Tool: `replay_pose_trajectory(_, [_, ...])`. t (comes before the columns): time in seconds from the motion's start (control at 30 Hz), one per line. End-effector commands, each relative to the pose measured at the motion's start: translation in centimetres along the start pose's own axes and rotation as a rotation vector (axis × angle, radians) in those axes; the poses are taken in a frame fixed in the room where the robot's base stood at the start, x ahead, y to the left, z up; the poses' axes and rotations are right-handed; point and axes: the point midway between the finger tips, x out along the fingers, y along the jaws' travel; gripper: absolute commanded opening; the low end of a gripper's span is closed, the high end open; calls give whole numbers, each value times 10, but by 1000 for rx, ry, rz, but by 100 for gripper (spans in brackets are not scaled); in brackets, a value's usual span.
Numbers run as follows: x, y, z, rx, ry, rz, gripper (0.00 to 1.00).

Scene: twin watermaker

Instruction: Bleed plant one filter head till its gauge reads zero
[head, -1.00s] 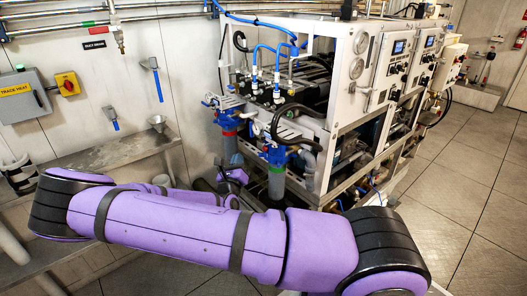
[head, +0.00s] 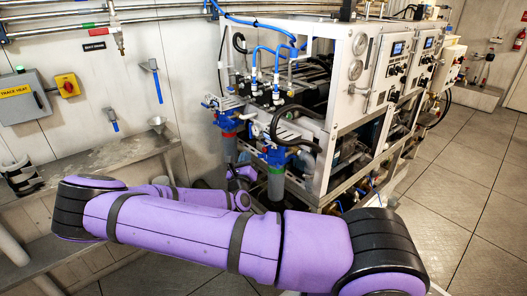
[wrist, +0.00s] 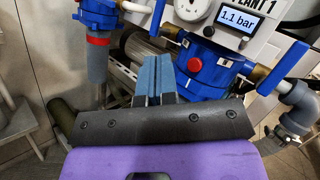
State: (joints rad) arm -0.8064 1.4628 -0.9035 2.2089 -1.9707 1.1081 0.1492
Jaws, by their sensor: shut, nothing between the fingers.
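A blue filter head (wrist: 205,68) with a red round button (wrist: 195,65) sits right of centre in the wrist view. A digital gauge (wrist: 237,20) behind it reads 1.1 bar, under a label ending in "LANT 1" that is partly cut off. My gripper (wrist: 155,62) is shut and empty, its blue-grey fingertips together just left of the red button; I cannot tell whether they touch the head. In the head view the near filter head (head: 275,156) stands at the rack's front corner, with my gripper (head: 238,174) just left of it.
A metal bench (head: 110,152) runs along the wall; open floor lies right.

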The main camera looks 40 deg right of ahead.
Motion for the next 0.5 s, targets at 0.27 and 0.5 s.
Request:
replay_pose_trajectory(0.27, [22, -17, -17, -1, 2, -2, 0])
replay_pose_trajectory(0.5, [31, -23, -23, 0, 2, 0, 0])
